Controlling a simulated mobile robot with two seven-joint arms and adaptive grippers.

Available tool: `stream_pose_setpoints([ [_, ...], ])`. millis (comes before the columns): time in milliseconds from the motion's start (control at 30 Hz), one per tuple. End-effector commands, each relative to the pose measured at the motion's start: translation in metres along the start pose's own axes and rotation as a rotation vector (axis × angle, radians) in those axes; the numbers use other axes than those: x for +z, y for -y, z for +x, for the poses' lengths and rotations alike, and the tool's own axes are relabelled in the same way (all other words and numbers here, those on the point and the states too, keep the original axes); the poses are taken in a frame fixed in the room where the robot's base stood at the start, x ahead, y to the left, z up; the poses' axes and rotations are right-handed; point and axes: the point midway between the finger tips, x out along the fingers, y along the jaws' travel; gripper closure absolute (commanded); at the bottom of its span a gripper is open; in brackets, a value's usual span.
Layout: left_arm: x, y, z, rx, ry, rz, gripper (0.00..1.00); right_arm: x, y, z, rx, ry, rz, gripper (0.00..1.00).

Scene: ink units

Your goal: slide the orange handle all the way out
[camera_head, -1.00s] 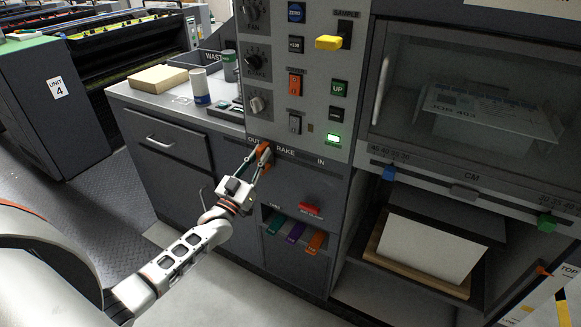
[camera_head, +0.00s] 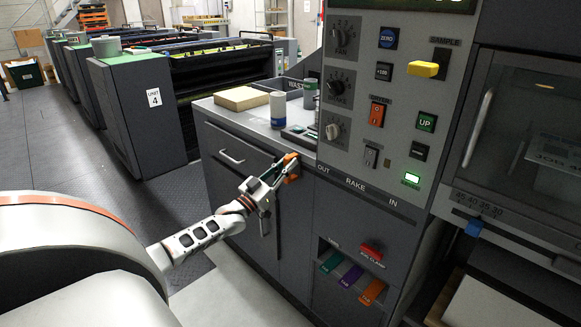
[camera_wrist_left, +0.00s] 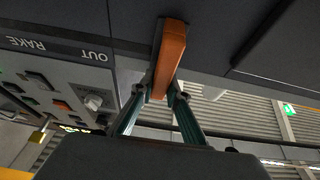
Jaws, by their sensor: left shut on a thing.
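The orange handle (camera_head: 291,167) juts from the dark front of the machine, to the left of the OUT end of the RAKE label in the head view. My left gripper (camera_head: 281,172) is shut on the handle, its arm reaching in from the lower left. In the left wrist view the orange handle (camera_wrist_left: 170,58) stands between the two green fingers (camera_wrist_left: 162,98), which close on its near end. My right gripper is in neither view.
The control panel (camera_head: 391,110) with knobs and buttons rises right of the handle. Below it are green, purple and orange levers (camera_head: 371,291) and a red AIR CLAMP button (camera_head: 372,251). A grey cabinet (camera_head: 225,180) stands left. The floor aisle (camera_head: 185,215) is clear.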

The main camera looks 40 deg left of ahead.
Motion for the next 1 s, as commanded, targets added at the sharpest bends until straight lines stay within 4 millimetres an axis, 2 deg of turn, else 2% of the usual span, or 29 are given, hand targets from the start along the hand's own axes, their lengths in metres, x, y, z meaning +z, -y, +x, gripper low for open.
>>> stream_pose_setpoints([
  [33,-0.002,0.005,0.000,-0.008,0.000,0.002,1.00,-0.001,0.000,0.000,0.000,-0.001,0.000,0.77],
  [167,-0.002,0.006,0.001,-0.009,0.000,0.003,1.00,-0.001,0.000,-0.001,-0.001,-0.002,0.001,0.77],
  [200,-0.002,0.006,0.001,-0.010,0.000,0.003,0.80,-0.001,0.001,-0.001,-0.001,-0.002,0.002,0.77],
  [267,-0.002,0.006,0.001,-0.009,0.000,0.003,0.68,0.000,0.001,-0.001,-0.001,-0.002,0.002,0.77],
  [667,0.000,0.003,-0.004,-0.005,0.002,0.002,0.68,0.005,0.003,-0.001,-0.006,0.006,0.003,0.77],
  [833,0.000,0.003,-0.023,-0.005,0.003,0.001,0.68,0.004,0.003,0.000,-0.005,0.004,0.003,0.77],
  [1000,0.001,0.003,-0.055,-0.005,0.005,0.002,0.68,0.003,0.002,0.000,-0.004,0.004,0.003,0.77],
])
